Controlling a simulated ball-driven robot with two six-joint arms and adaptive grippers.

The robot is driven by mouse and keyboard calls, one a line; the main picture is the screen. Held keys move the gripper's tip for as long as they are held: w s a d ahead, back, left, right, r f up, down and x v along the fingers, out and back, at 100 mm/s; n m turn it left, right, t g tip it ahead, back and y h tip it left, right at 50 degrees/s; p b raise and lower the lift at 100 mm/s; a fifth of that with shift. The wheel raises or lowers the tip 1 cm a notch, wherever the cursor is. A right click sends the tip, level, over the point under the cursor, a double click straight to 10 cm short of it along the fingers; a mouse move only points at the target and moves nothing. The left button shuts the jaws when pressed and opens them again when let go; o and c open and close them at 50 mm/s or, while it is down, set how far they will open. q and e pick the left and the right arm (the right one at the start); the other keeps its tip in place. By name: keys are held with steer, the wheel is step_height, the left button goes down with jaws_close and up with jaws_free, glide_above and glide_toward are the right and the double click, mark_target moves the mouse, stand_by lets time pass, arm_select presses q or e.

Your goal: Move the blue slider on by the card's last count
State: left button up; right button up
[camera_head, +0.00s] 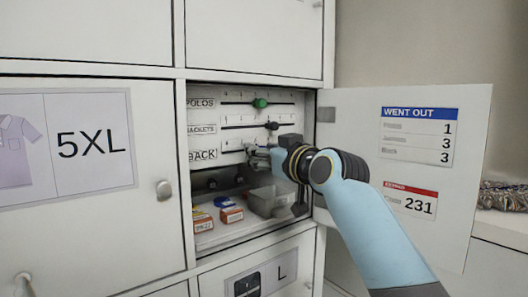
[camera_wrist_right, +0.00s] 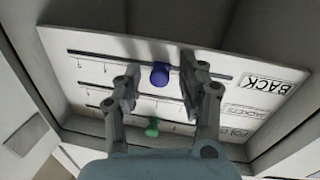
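The blue slider (camera_wrist_right: 160,75) sits on the slot in the row labelled BACK (camera_wrist_right: 275,85) in the right wrist view. My right gripper (camera_wrist_right: 160,92) is open, its two fingers on either side of the slider with a gap visible on each side. In the head view my right gripper (camera_head: 262,152) reaches into the open compartment at the BACK row and hides the blue slider. The card headed WENT OUT (camera_head: 418,136) is on the open door and shows 1, 3 and 3, with 3 in its last row. My left gripper is not in view.
The board (camera_head: 232,109) also has a green slider (camera_head: 260,103) in the POLOS row and a dark slider (camera_head: 272,126) in the JACKETS row. Small boxes (camera_head: 203,220) and a grey bin (camera_head: 262,202) stand below. The open door (camera_head: 350,112) is on the right.

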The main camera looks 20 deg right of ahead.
jaws_close()
steer(key=w+d+b, duration=0.2)
steer(key=d, duration=0.5)
steer(key=shift+w, duration=0.3)
steer(key=shift+o, duration=0.8)
jaws_free()
steer(key=v, duration=1.2)
